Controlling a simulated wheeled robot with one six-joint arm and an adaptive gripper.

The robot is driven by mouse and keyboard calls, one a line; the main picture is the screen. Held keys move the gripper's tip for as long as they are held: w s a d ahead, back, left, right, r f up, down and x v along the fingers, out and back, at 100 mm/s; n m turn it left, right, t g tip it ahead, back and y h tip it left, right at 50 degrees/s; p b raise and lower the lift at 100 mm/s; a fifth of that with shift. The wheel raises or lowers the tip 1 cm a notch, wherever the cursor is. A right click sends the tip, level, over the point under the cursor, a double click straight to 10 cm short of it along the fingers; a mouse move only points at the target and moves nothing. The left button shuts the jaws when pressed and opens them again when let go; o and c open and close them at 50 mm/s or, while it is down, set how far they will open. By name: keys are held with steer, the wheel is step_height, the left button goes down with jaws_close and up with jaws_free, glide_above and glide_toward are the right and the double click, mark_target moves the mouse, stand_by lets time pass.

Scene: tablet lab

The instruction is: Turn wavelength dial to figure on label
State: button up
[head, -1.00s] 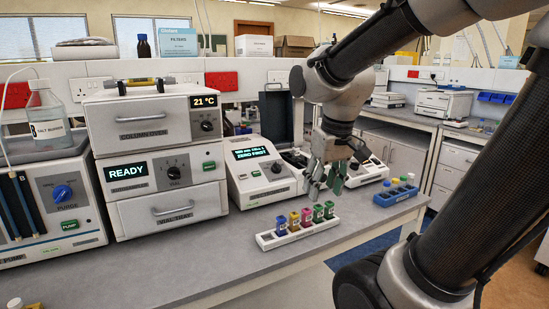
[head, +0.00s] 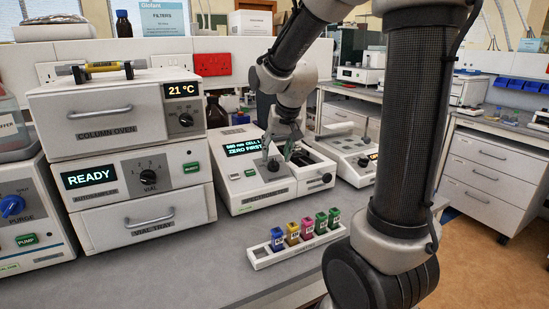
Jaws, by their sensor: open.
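The white photometer (head: 243,196) stands on the bench in the middle. Its lit display (head: 252,148) shows small figures on the top line, hard to read, and "ZERO FIRST" below. A dark dial (head: 273,164) sits on its sloped front panel. My gripper (head: 279,157) is open, pointing down at that panel, with its fingers around or just above the dial. I cannot tell if they touch it. The fingers partly hide the dial, so its setting cannot be read. I cannot make out which label carries the figure.
A white rack (head: 296,253) with several coloured cuvettes stands in front of the photometer. A stacked oven and autosampler (head: 128,158) stand close on its left. Another white instrument (head: 346,157) stands to its right. Bare bench (head: 180,268) lies in front.

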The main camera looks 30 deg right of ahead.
mark_target(274, 159)
steer(key=shift+x, duration=1.65)
steer(key=c, duration=0.9)
steer(key=shift+n, duration=0.4)
steer(key=n, duration=0.2)
steer(key=shift+a+n, duration=0.2)
steer(key=shift+n, duration=0.2)
steer(key=shift+a+n, duration=0.2)
steer(key=shift+n, duration=1.9)
